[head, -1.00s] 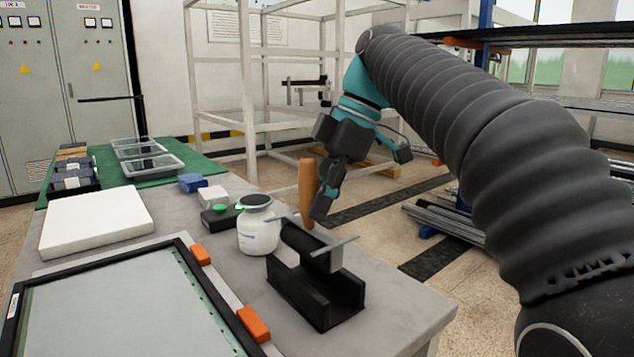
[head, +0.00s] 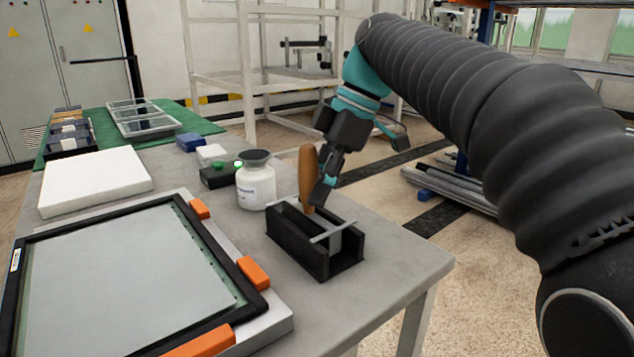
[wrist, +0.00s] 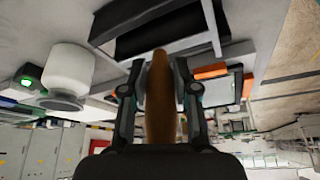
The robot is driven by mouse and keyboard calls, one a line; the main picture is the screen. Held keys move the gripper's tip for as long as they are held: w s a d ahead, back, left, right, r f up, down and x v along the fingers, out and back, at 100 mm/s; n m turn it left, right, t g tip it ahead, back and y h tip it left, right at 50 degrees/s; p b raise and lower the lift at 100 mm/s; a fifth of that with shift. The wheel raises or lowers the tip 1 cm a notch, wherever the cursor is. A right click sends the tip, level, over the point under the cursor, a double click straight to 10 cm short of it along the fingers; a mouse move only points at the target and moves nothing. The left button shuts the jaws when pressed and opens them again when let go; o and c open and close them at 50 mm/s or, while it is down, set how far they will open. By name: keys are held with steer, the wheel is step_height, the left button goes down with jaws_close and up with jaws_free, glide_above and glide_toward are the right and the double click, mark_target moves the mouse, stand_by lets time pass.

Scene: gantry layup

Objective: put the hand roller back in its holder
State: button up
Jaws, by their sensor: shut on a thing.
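The hand roller has an upright wooden handle (head: 308,176) and a grey metal frame (head: 333,232). My gripper (head: 318,192) is shut on the handle; the wrist view also shows the handle (wrist: 160,100) between both fingers. The holder is a black open-topped trough (head: 300,248) on the grey table. The roller's lower part is down between the trough walls, and its thin cross bar lies across at about the rim. The black roller itself is mostly hidden by the walls. I cannot tell whether it rests on the holder.
A white jar with a dark lid (head: 256,182) stands close behind and left of the holder. A framed glass panel with orange clamps (head: 130,275) fills the table's front left. A white block (head: 95,180) lies behind it. The table right of the holder is clear.

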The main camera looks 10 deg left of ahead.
steer(key=shift+f+b, duration=0.4)
steer(key=shift+f, duration=0.1)
stand_by(0.3)
steer(key=o, duration=1.1)
